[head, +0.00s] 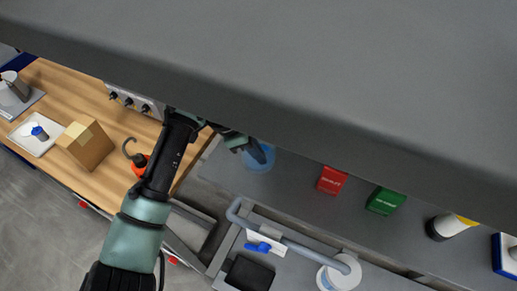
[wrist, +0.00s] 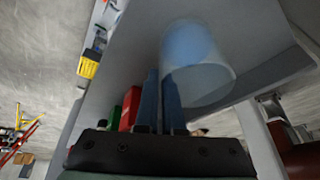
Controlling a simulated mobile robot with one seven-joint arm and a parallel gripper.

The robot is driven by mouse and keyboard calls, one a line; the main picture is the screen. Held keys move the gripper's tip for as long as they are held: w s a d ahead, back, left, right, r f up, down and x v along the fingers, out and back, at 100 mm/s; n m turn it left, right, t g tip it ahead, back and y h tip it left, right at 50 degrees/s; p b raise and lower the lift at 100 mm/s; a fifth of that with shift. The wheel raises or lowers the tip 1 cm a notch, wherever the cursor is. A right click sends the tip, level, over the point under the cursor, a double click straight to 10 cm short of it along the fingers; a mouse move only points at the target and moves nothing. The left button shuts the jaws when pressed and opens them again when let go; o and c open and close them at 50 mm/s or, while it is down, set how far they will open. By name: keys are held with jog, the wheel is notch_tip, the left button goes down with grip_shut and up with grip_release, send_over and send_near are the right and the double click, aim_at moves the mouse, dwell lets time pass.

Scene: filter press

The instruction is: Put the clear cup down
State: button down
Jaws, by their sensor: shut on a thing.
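The clear cup (wrist: 197,66) is see-through with a bluish tint and fills the upper middle of the wrist view. In the head view the cup (head: 266,160) is at the grey shelf (head: 292,182), left of the red box. My gripper (wrist: 162,100) is shut on the cup, its two dark blue fingers close together at the cup's left side. In the head view my gripper (head: 257,150) reaches in from the left and partly covers the cup. I cannot tell whether the cup's base touches the shelf.
A red box (head: 331,180) and a green box (head: 385,201) stand on the shelf to the right. A dark, white and yellow container (head: 450,226) is farther right. A large grey panel (head: 300,60) hangs across the top. A cart (head: 300,262) with a white roll is below.

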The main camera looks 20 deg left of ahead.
jog(key=c, duration=1.5)
grip_release()
jog(key=shift+f, duration=0.15)
jog(key=o, duration=0.5)
jog(key=shift+c, duration=0.2)
jog(key=b+v, duration=0.1)
jog(key=v, duration=1.1)
jog(key=shift+r, duration=0.2)
jog(key=shift+s+f, duration=0.1)
jog(key=shift+s, duration=0.05)
